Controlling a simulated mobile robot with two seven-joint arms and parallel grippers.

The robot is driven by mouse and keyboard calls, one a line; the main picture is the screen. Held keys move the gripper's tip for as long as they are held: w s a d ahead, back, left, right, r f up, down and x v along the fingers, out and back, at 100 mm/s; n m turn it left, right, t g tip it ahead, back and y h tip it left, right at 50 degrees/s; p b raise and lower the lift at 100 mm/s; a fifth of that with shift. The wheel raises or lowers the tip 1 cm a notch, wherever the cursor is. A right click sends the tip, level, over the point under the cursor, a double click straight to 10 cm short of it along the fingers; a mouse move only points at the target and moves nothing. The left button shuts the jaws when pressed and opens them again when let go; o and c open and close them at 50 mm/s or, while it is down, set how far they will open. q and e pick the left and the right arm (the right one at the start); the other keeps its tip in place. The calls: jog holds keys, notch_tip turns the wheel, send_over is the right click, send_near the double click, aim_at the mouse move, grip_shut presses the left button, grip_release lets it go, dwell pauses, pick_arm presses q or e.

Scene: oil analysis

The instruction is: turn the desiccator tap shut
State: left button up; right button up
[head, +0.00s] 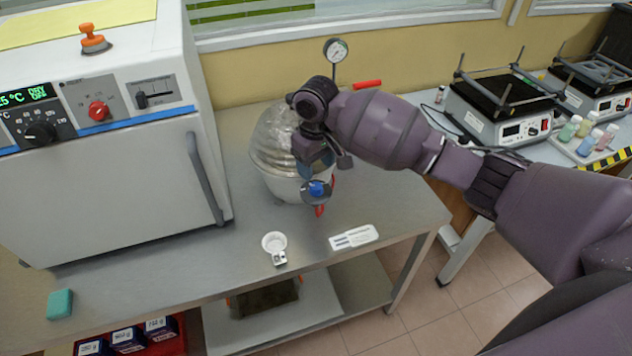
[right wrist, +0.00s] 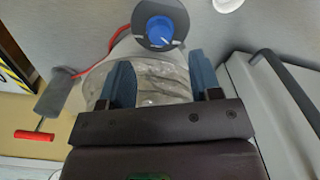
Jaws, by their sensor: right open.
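The desiccator (head: 274,150) is a clear domed vessel with a pale lower part, standing on the grey bench beside the oven. A blue tap knob (head: 316,188) on a round dark plate shows at its front right. In the right wrist view the blue knob (right wrist: 159,31) has a pale mark and lies just beyond the fingertips, between their lines. My right gripper (head: 317,162) is open and empty, close above the knob and in front of the dome, hiding part of it. In the right wrist view its blue fingers (right wrist: 161,72) are wide apart, and neither visibly touches the knob.
The oven (head: 110,190) with its door handle stands close on the left. A gauge (head: 336,50) and a red lever (head: 367,84) are behind the desiccator. A small white dish (head: 274,242) and a label card (head: 354,237) lie in front. Hotplates (head: 500,108) stand at right.

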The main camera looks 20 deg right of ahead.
aim_at(316, 185)
notch_tip(316, 185, down, 6)
jog(key=shift+f, duration=0.25)
jog(key=shift+c, duration=0.2)
jog(key=c, duration=0.9)
jog(key=shift+m, duration=0.3)
jog(key=m, duration=0.4)
jog(key=shift+m, duration=0.3)
jog(key=m, duration=0.6)
jog(key=shift+r+m, duration=0.1)
jog(key=shift+m, duration=0.3)
jog(key=shift+w, duration=0.1)
